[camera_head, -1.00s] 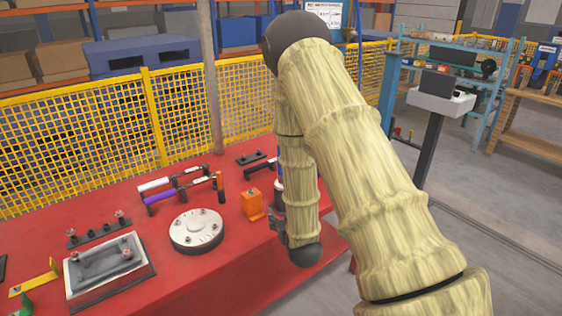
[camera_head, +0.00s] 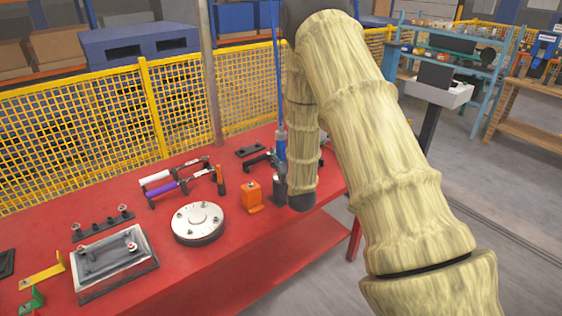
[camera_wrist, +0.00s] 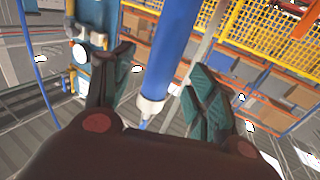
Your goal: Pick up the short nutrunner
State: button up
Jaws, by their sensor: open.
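I cannot tell for sure which tool is the short nutrunner. A blue tool (camera_head: 281,143) stands upright at the table's right end, below a blue hose (camera_head: 276,60). A white-handled tool (camera_head: 170,176) and a purple-handled tool (camera_head: 167,193) lie on a black rack. In the wrist view, my gripper (camera_wrist: 158,64) is open, with its two dark green fingers apart. A blue cylinder with a pale tip (camera_wrist: 168,55) shows between the fingers, seemingly not clamped; its depth is unclear. In the head view, my arm hides the fingers.
The red table (camera_head: 110,215) also holds a round metal flange (camera_head: 198,219), an orange block (camera_head: 252,195) and a grey plate fixture (camera_head: 112,262). A yellow mesh fence (camera_head: 80,140) runs behind.

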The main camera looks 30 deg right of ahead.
aim_at(282, 150)
jog(key=p+x, duration=0.1)
jog(key=x, duration=0.2)
jog(key=shift+w+r+p, duration=0.15)
jog(key=shift+r+p, duration=0.05)
jog(key=shift+p, duration=0.2)
jog(key=shift+w+d+f, duration=0.1)
jog(key=shift+w+d, duration=0.1)
jog(key=shift+w, duration=0.45)
grip_shut()
